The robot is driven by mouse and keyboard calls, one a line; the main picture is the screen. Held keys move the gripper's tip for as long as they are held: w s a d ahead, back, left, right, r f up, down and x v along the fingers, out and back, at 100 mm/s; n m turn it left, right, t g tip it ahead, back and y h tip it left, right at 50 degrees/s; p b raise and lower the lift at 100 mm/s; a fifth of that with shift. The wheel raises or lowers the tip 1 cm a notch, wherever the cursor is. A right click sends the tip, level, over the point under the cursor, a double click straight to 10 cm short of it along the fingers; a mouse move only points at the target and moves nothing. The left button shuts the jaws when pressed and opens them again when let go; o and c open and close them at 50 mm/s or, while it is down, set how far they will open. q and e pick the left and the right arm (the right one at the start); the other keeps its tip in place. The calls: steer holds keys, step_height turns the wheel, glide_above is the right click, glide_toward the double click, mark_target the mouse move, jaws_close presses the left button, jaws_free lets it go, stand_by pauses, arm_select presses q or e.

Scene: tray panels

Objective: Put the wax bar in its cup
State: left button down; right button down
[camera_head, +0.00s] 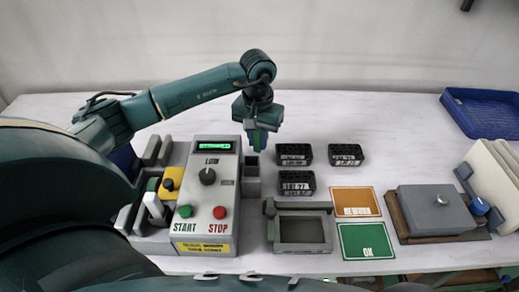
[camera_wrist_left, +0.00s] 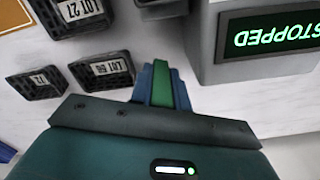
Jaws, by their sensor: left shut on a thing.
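My left gripper (camera_head: 259,124) points down beside the machine, shut on a green bar, the wax bar (camera_head: 258,141). In the left wrist view the green bar (camera_wrist_left: 168,88) shows between the blue fingers of the gripper (camera_wrist_left: 160,84). A small grey open-topped holder, which looks like the cup (camera_head: 252,184), stands against the right side of the machine. The bar hangs just above and behind the holder's dark opening; the exact gap is hard to tell. The holder's edge shows at the top of the left wrist view (camera_wrist_left: 162,7). My right gripper is not in view.
The grey machine (camera_head: 207,178) has a knob, START and STOP buttons and a lit display (camera_wrist_left: 270,38) reading STOPPED. Several black lot trays (camera_head: 346,154) lie right of the cup. A grey frame (camera_head: 303,248), orange and green cards and a blue crate (camera_head: 482,112) lie beyond.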

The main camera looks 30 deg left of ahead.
mark_target(258, 151)
arm_select(q)
step_height(258, 151, down, 4)
steer(key=shift+r, duration=0.1)
steer(key=shift+f, duration=0.25)
steer(key=shift+f, duration=0.25)
steer(key=c, duration=1.3)
jaws_free()
steer(key=shift+r, duration=0.1)
